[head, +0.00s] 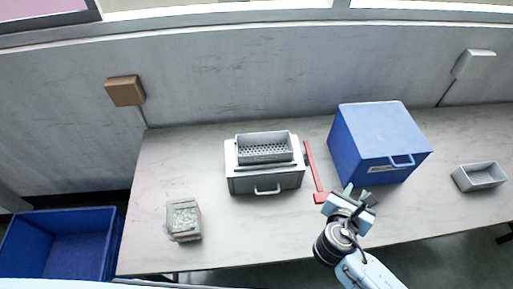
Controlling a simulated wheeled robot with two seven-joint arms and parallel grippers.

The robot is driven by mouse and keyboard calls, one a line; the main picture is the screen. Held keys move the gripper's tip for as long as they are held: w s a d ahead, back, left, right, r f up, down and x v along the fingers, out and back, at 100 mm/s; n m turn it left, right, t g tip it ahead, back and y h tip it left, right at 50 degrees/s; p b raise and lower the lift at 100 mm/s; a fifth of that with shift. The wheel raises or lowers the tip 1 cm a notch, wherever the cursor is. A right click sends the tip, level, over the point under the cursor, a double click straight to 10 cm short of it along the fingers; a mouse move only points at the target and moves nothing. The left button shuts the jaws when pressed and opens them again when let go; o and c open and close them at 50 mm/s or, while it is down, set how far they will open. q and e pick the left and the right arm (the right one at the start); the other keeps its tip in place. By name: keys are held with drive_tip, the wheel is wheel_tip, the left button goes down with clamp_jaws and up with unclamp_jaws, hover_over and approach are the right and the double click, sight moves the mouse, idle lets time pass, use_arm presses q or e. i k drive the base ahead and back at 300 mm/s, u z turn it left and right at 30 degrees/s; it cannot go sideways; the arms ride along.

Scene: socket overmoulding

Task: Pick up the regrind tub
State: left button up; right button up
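A clear tub filled with pale grey-green bits (183,220) stands on the left part of the table and looks like the regrind tub. Its fine detail is too small to read. My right gripper (356,191) is over the table in front of the blue box, far to the right of the tub. Its two fingertips look apart, and I see nothing between them. My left gripper is not in view.
A grey machine with a perforated tray (265,177) stands mid-table, with a red bar (315,172) beside it. A blue box (378,140) and a grey open tray (479,177) are to the right. A blue bin (62,248) is at lower left. The table around the tub is clear.

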sight(184, 217)
drive_tip(key=u, duration=1.1)
drive_tip(key=k, duration=0.25)
